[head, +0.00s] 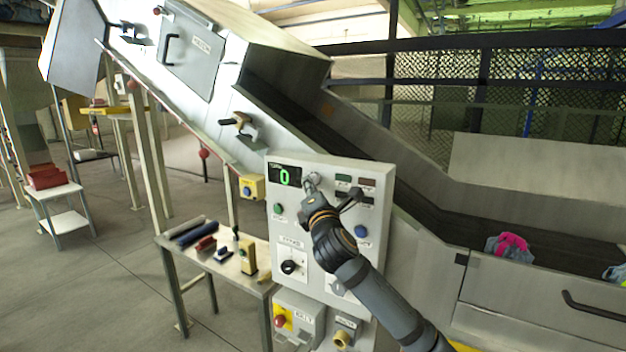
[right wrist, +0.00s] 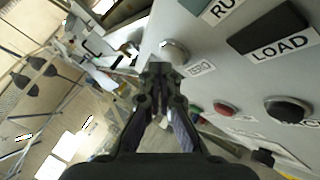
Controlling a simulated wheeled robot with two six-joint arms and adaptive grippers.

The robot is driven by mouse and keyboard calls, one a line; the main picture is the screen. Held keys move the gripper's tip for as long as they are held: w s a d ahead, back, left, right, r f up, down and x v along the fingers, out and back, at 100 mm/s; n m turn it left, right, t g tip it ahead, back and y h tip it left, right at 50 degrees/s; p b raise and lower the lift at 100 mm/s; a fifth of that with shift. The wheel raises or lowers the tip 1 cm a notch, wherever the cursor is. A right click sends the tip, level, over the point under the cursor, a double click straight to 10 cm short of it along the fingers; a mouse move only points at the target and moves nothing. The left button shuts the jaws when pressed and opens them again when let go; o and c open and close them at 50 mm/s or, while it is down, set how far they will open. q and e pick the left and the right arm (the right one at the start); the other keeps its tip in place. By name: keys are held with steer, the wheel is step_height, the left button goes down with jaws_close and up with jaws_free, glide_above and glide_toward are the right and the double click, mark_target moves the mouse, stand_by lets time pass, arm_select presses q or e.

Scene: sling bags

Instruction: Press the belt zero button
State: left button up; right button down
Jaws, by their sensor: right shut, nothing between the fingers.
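The belt zero button is a pale round metal button (right wrist: 174,52) with a ZERO label (right wrist: 200,69) beside it in the right wrist view. It sits on a white control panel (head: 320,225), near a display (head: 285,176) that reads a green 0. My right gripper (head: 311,184) is shut and empty at the top of the panel, just right of the display. In the right wrist view the closed fingertips (right wrist: 160,70) are right beside the button; I cannot tell whether they touch it. In the head view the gripper covers part of the panel there. My left gripper is out of view.
The panel also has a green button (head: 278,209), a blue button (head: 361,231) and a black selector knob (head: 289,267). A red button (head: 280,321) is on a yellow plate below. A small table (head: 216,268) with tools stands left. A pink bag (head: 512,244) lies on the belt.

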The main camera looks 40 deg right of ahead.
steer(key=shift+s+a, duration=0.15)
steer(key=shift+a, duration=0.25)
steer(key=shift+s+a+p, duration=0.3)
steer(key=shift+a+p, duration=0.05)
steer(key=shift+a, duration=0.4)
steer(key=shift+s+a+p, duration=0.35)
steer(key=shift+a, duration=0.45)
steer(key=shift+s+a+p, duration=0.3)
steer(key=shift+a+p, duration=0.05)
steer(key=shift+a, duration=0.4)
